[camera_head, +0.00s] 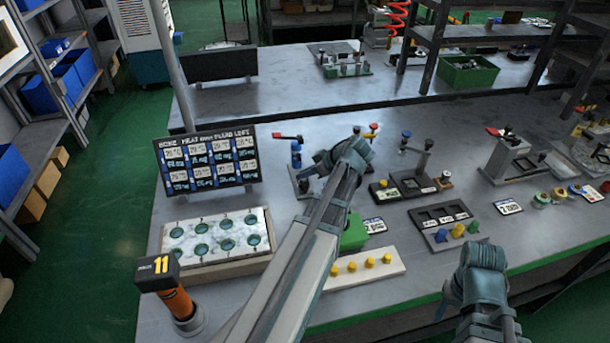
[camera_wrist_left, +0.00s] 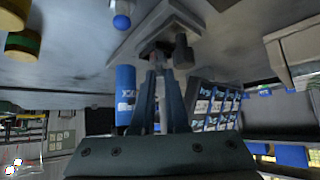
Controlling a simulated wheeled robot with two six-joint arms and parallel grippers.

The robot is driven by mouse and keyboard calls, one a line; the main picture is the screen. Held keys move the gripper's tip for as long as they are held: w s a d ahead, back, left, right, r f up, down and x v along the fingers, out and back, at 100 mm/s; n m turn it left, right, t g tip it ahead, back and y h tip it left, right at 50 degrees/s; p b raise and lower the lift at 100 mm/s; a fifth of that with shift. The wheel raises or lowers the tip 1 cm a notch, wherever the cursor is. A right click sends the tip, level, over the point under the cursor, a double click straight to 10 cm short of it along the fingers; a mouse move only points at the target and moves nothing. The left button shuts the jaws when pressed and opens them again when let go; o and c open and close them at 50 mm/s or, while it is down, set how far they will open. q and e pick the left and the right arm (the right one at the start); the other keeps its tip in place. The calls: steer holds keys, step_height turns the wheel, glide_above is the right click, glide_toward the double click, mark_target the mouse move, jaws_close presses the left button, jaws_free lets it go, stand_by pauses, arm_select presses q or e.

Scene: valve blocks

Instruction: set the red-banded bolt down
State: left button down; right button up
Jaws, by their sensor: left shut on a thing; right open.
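My left gripper (camera_head: 318,165) reaches over the table, beside a grey stand (camera_head: 300,188) with a blue upright part and a red lever. In the left wrist view its two fingers (camera_wrist_left: 163,68) come together at a grey block (camera_wrist_left: 190,22). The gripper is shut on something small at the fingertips. A faint reddish patch shows there, but the red-banded bolt cannot be made out clearly. It is hidden by the arm in the head view. My right gripper (camera_head: 478,268) hangs over the front of the table at the right, apart from the objects; its fingertips are hidden.
A blue cylinder (camera_wrist_left: 125,92) stands close beside the left fingers. A label board (camera_head: 210,160) and a tray with several round teal recesses (camera_head: 172,268) lie left of the arm. A cream strip with yellow pegs (camera_head: 335,284) lies right. Bare table shows around (camera_head: 410,290).

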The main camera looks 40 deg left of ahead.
arm_select(q)
steer(key=shift+f, duration=0.15)
steer(key=c, duration=0.9)
jaws_free()
steer(key=shift+r, duration=0.3)
steer(key=p+v, duration=0.8)
steer(key=v, duration=0.3)
steer(key=shift+d+r, duration=0.25)
steer(key=shift+d, duration=0.1)
